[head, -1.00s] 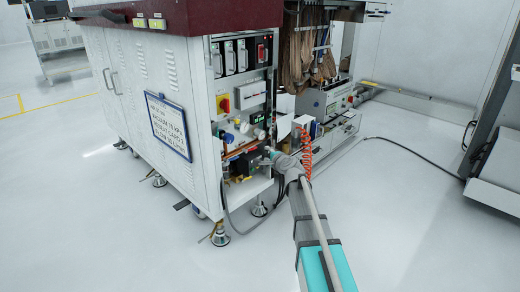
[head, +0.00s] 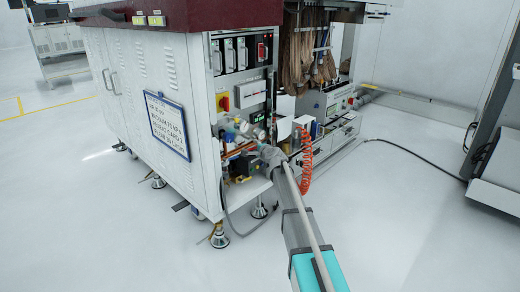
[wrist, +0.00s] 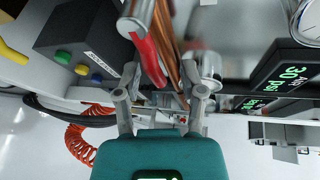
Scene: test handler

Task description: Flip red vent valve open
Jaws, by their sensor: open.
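The red vent valve handle (wrist: 149,58) shows in the wrist view as a slim red lever beside copper-coloured piping (wrist: 166,42). My gripper (wrist: 162,88) is open, with one finger on each side of the lever and the pipe. The lever's lower end reaches into the gap between the fingers, nearer the left finger. I cannot tell whether either finger touches it. In the head view my gripper (head: 262,147) is at the cabinet's open service bay, and the red lever cannot be made out there.
A black box with coloured buttons (wrist: 82,35) is left of the lever in the wrist view. A green-digit display (wrist: 285,78) and a round gauge (wrist: 308,22) are at right. A coiled red hose (head: 306,160) hangs right of my arm. The white cabinet (head: 125,85) stands left.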

